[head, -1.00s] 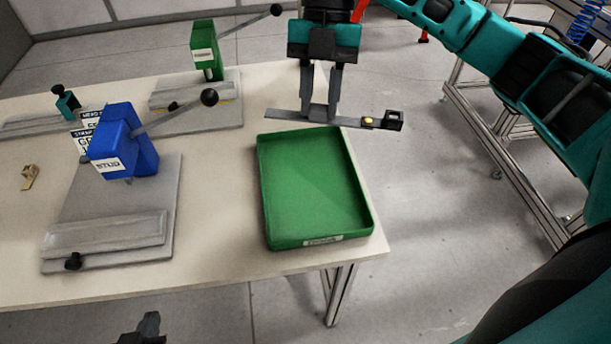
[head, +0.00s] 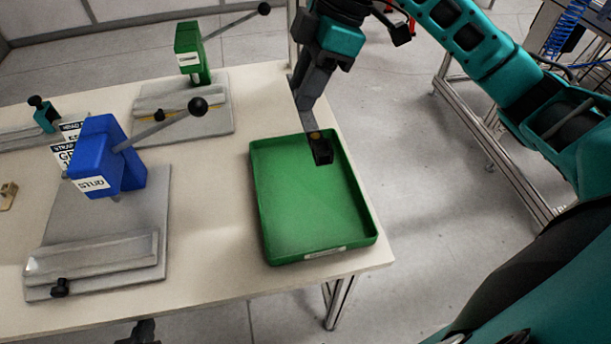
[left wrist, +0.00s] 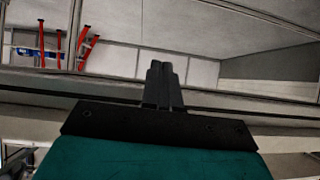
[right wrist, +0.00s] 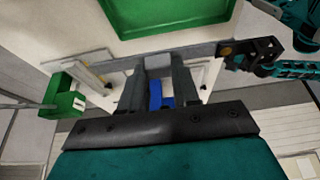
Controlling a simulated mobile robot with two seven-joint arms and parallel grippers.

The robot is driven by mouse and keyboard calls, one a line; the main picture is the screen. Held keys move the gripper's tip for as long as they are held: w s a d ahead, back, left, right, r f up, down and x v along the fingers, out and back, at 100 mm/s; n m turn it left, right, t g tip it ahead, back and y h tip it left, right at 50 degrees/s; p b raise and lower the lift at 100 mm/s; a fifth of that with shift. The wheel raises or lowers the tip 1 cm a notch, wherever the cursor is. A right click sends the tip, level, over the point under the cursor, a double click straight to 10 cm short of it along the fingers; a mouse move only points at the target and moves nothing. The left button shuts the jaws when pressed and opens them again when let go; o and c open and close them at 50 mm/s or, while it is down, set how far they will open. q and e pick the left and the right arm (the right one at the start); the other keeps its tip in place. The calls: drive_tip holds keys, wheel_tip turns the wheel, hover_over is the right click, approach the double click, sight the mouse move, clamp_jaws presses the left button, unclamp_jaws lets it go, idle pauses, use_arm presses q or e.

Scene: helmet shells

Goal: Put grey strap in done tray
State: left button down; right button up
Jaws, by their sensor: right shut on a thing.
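The grey strap (head: 308,122) is held by my right gripper (head: 303,98) above the back edge of the green done tray (head: 372,236). The strap's black buckle (head: 321,150) and yellow stud hang over the tray's back part. In the right wrist view the strap (right wrist: 110,66) runs across between the fingers of my right gripper (right wrist: 160,75), with the tray (right wrist: 205,30) beyond it. The tray looks empty. My left gripper (head: 143,332) is at the bottom of the head view; in the left wrist view its fingers (left wrist: 162,72) appear close together with nothing between them.
A blue stud press (head: 108,155) stands on a grey plate left of the tray. A green press (head: 190,52) with a lever stands at the back, and a small teal fixture (head: 43,115) at the far left. The table's right edge lies just beyond the tray.

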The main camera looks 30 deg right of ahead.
wheel_tip(320, 180, down, 13)
drive_tip(key=shift+r+b, duration=0.1)
drive_tip(key=shift+b, duration=0.8)
drive_tip(key=shift+f, duration=0.95)
drive_tip(key=shift+f+b, duration=0.35)
drive_tip(key=shift+f, duration=1.4)
drive_tip(key=shift+f, duration=0.1)
drive_tip(key=o, duration=1)
drive_tip(key=p+v, duration=0.1)
drive_tip(key=v, duration=1.1)
